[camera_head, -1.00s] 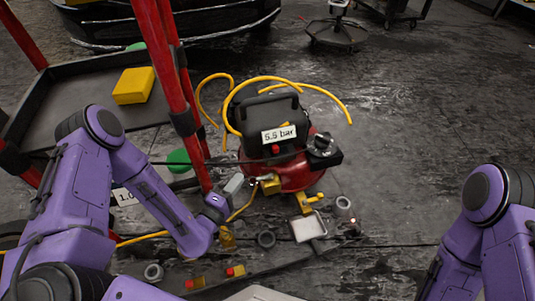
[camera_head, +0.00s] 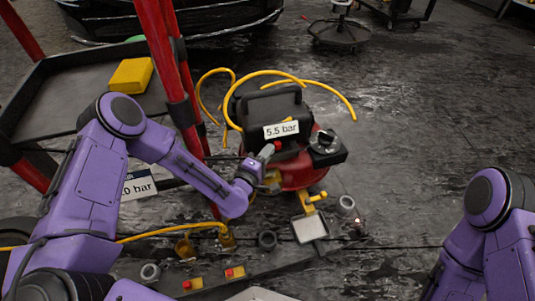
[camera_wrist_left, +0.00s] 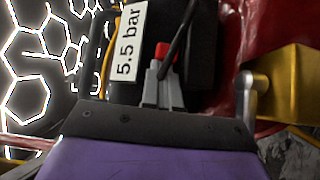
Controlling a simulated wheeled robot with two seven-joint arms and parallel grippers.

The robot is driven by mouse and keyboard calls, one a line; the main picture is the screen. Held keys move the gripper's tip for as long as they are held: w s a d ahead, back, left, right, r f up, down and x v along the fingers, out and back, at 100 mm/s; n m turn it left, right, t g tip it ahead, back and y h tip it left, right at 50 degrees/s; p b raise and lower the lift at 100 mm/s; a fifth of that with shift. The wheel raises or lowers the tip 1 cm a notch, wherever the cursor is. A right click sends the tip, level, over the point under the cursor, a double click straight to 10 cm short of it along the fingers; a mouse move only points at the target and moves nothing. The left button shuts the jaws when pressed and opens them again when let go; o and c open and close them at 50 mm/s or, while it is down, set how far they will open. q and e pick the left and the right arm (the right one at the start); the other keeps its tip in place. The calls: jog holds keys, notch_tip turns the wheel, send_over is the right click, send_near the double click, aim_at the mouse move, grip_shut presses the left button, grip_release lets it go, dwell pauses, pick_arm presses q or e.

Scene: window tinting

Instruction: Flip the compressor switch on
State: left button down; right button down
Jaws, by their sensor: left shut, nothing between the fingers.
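The compressor has a red tank (camera_head: 302,175) and a black housing (camera_head: 270,106) with a "5.5 bar" label, which also shows in the left wrist view (camera_wrist_left: 126,45). A small red switch (camera_head: 277,145) sits on its front below the label. My left gripper (camera_head: 266,152) is shut and empty, with its tips at the red switch. In the left wrist view the grey fingers (camera_wrist_left: 160,75) point at the red switch (camera_wrist_left: 162,54) and partly cover it. I cannot tell whether they touch it. My right gripper is outside the view; only my right arm shows at the right edge.
A yellow hose (camera_head: 258,75) loops over the compressor. A black knob (camera_head: 325,141) sits on its right. A red-framed cart (camera_head: 180,80) stands to the left, holding a yellow box (camera_head: 131,74). Floor at right is clear.

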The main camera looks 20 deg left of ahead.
pick_arm(q)
jog(key=w+d, duration=0.1)
jog(key=w+d+b, duration=0.1)
jog(key=d, duration=0.1)
jog(key=shift+r, duration=0.1)
dwell(0.4)
jog(key=shift+s+a, duration=0.25)
jog(key=shift+a, duration=0.05)
jog(key=s+a+p, duration=0.1)
jog(key=s+a, duration=0.1)
jog(key=a, duration=0.1)
jog(key=shift+s+r, duration=0.1)
jog(key=shift+s, duration=0.05)
jog(key=s+a+p, duration=0.1)
jog(key=s+p, duration=0.1)
jog(key=s, duration=0.7)
jog(key=shift+s+a+f, duration=0.2)
jog(key=shift+a, duration=0.2)
